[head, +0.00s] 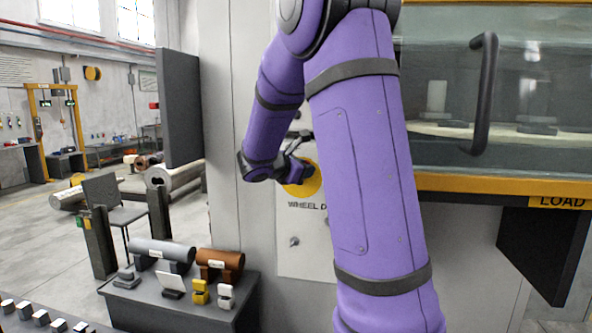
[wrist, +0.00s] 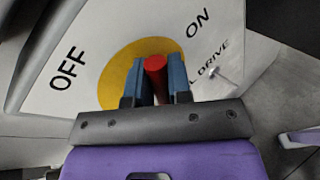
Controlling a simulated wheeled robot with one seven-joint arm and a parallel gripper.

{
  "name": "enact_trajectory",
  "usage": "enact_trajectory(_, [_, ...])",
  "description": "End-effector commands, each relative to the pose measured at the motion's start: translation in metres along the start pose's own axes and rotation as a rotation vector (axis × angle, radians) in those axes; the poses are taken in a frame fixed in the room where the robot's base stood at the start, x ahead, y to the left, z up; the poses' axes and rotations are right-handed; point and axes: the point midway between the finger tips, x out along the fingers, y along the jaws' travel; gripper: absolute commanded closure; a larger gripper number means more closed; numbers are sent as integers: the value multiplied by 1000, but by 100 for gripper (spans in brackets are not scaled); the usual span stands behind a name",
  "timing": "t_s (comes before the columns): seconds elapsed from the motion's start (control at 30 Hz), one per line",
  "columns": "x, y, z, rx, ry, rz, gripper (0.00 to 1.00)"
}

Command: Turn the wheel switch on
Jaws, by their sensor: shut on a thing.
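The wheel switch is a yellow disc (head: 311,184) on a pale panel above the label "WHEEL D...", partly hidden by my purple arm in the head view. In the wrist view the yellow disc (wrist: 117,72) lies between the words OFF at left and ON at upper right. A red handle (wrist: 155,64) stands out from it. My gripper (wrist: 157,76) is shut on the red handle, one blue-grey finger on each side. In the head view my gripper (head: 296,170) is at the disc. The base of the handle and its exact angle are hard to tell.
A small metal toggle (head: 294,241) is on the panel (head: 300,262) below the label. A glass-fronted cabinet with a dark handle (head: 486,95) stands at right. A dark flat board (head: 179,108) juts out at left. A low bench (head: 150,305) holds cylinders and small blocks.

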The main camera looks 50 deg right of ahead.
Motion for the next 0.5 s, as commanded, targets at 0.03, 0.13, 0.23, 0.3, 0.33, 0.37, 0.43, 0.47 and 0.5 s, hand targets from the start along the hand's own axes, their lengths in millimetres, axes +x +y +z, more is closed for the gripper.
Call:
enact_trajectory(0.03, [2, -2, 1, 39, 24, -1, 100])
enact_trajectory(0.13, [4, -6, 1, 117, 77, -2, 100])
enact_trajectory(0.23, [7, -10, 0, 196, 129, -3, 100])
enact_trajectory(0.3, [8, -12, -1, 251, 167, -2, 100])
enact_trajectory(0.33, [8, -12, -1, 275, 183, -1, 100])
enact_trajectory(0.37, [9, -13, -2, 299, 198, -1, 100])
enact_trajectory(0.43, [10, -15, -2, 355, 236, -1, 100])
enact_trajectory(0.47, [11, -16, -3, 378, 251, -2, 100])
enact_trajectory(0.5, [12, -18, -4, 409, 273, -2, 100])
